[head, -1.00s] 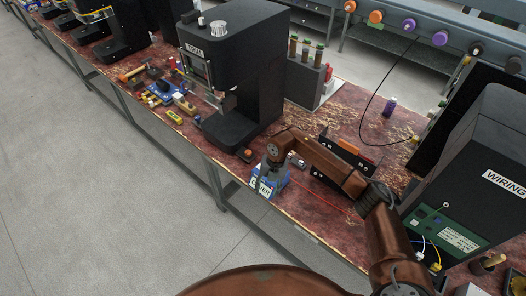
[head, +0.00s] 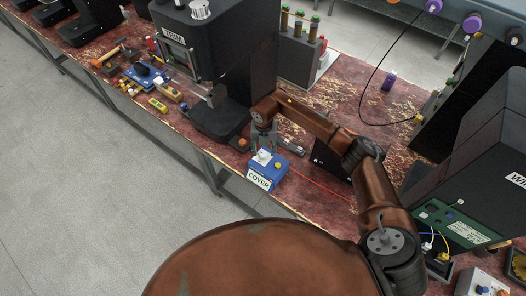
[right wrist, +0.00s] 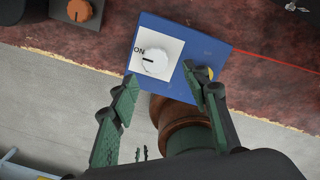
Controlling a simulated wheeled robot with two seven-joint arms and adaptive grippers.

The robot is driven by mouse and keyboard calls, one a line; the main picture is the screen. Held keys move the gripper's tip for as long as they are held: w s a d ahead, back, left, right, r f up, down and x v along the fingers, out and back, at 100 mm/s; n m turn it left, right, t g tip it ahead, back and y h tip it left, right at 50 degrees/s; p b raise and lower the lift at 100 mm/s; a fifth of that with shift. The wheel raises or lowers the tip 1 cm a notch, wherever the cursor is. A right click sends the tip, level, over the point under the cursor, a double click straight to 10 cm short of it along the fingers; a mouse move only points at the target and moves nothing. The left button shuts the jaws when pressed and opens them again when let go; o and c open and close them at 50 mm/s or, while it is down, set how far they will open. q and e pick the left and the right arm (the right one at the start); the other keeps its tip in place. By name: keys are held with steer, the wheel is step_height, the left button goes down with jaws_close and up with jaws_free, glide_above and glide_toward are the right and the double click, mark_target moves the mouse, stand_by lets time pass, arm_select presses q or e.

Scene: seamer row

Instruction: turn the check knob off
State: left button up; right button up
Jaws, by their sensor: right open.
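A blue box labelled COVER (head: 262,172) stands at the front edge of the bench. A white knob (head: 263,157) sits on it, with a yellow button beside it. In the right wrist view the white knob (right wrist: 153,63) is on a white plate, next to the word ON, with its dark mark toward that word. I read no "check" label. My right gripper (head: 264,140) is at the box, fingers pointing down by the knob. My left gripper is not in view.
A black seamer machine (head: 228,70) stands behind and left of the box. An orange knob (right wrist: 79,10) on a dark block is near the box. A black WIRING cabinet (head: 480,150) is at right. Tools lie on the bench at left. Grey floor is open in front.

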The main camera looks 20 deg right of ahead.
mark_target(263, 154)
steer(key=f, duration=0.1)
steer(key=w+f, duration=0.1)
steer(key=shift+w+f, duration=0.1)
steer(key=shift+f, duration=0.6)
steer(key=shift+c, duration=1.2)
steer(key=c, duration=0.6)
steer(key=shift+c, duration=1.4)
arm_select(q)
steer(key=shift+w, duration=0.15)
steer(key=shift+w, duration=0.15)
